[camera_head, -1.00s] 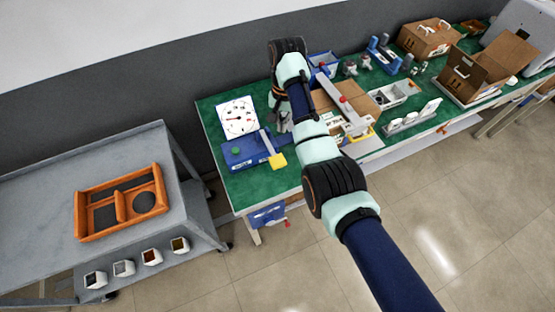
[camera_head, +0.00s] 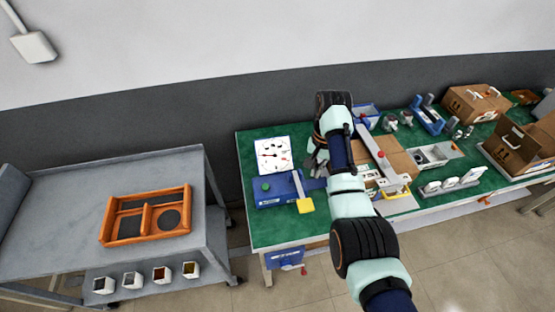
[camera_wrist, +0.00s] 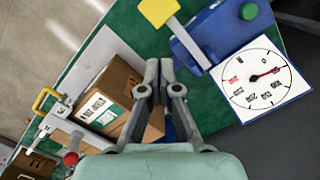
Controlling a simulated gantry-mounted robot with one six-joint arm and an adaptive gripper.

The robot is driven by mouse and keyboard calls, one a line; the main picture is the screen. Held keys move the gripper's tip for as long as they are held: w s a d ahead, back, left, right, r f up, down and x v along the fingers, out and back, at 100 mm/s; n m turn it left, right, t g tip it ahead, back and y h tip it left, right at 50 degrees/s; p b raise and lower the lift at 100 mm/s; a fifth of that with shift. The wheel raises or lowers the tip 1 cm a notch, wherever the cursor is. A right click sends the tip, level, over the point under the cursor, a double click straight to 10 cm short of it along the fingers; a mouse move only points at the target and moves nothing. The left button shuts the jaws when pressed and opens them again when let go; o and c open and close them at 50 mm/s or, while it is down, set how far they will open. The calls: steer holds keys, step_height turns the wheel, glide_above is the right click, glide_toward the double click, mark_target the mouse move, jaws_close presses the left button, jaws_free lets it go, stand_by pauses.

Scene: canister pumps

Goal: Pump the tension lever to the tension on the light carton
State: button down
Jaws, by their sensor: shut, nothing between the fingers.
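The tension lever (camera_head: 300,185) is a grey bar with a yellow end pad (camera_head: 305,205), on a blue base (camera_head: 280,195) with a green button. It also shows at the top of the wrist view (camera_wrist: 185,42). A white dial (camera_head: 272,155) stands behind the base; its printed scale shows in the wrist view (camera_wrist: 262,92), but I cannot read the value surely. A brown carton (camera_wrist: 118,92) lies beside my gripper in the wrist view. My gripper (camera_wrist: 159,66) is shut and empty, apart from the lever. In the head view (camera_head: 318,165) it hangs right of the dial.
A red-knobbed lever (camera_head: 381,156) and a yellow handle (camera_head: 393,193) are on the green bench (camera_head: 253,228), right of my gripper. Other cartons (camera_head: 478,102) stand farther right. An orange tray (camera_head: 105,228) sits on a grey cart, left across a gap.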

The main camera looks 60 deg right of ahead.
mark_target(306, 203)
steer(key=shift+r+p, duration=0.15)
steer(key=shift+p, duration=0.25)
steer(key=a+f+p, duration=0.1)
steer(key=p, duration=0.4)
steer(key=a+f+p, duration=0.2)
steer(key=p, duration=0.4)
steer(key=shift+s+a+f, duration=0.2)
steer(key=shift+a, duration=0.1)
steer(key=f+b, duration=0.3)
steer(key=f, duration=0.1)
steer(key=f+b, duration=0.2)
steer(key=f, duration=0.1)
steer(key=shift+a+b, duration=0.3)
steer(key=shift+a, duration=0.05)
